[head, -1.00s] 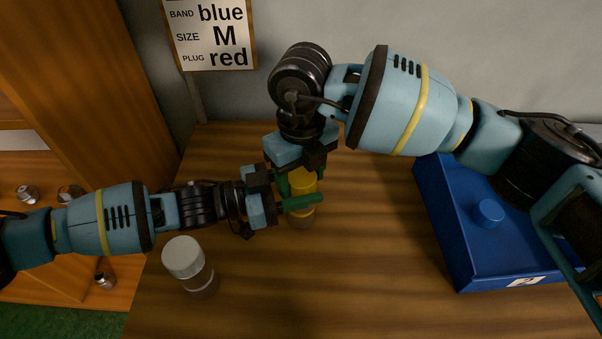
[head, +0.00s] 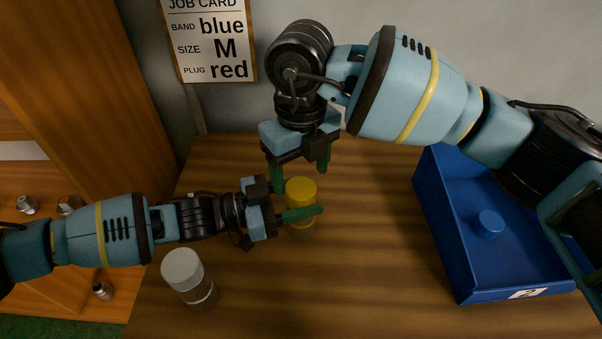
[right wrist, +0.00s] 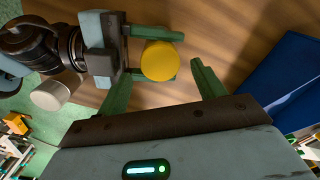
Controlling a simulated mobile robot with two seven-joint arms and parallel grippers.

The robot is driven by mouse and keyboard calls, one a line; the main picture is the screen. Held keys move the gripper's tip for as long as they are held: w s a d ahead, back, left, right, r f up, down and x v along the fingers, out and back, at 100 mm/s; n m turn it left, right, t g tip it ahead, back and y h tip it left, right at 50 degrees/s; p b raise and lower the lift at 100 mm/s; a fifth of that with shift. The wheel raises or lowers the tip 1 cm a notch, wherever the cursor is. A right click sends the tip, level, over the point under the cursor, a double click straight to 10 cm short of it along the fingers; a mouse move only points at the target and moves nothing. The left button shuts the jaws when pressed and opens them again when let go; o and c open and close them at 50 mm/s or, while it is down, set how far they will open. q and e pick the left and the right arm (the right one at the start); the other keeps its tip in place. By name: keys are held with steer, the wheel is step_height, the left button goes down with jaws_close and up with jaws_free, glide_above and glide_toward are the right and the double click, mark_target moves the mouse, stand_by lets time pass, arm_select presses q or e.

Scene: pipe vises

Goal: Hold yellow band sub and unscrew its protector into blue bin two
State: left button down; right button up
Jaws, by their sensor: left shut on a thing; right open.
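The yellow band sub stands upright on the wooden bench with a yellow protector (head: 301,189) on its top; the protector also shows in the right wrist view (right wrist: 160,61). My left gripper (head: 296,203) reaches in from the left and is shut on the sub, its green fingers on either side. My right gripper (head: 300,172) is open just behind and above the protector, fingers pointing down, holding nothing. Blue bin two (head: 440,238), marked with a 2, stands to the right with a blue cap (head: 488,224) inside. The sub's lower body is partly hidden by the left fingers.
A sub with a grey-white cap (head: 183,268) stands at the front left of the bench. A job card (head: 211,40) hangs on the wall. Small metal parts (head: 68,204) lie on the shelf at left. The bench between sub and bin is clear.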

mark_target(301, 187)
steer(key=m, duration=0.1)
steer(key=r+m, duration=0.1)
steer(key=m, duration=0.1)
steer(key=shift+r, duration=0.3)
steer(key=r+m, duration=0.1)
steer(key=m, duration=0.2)
steer(key=shift+r+m, duration=0.4)
steer(key=shift+f, duration=4)
steer(key=c, duration=1)
steer(key=n, duration=0.6)
steer(key=shift+n, duration=0.3)
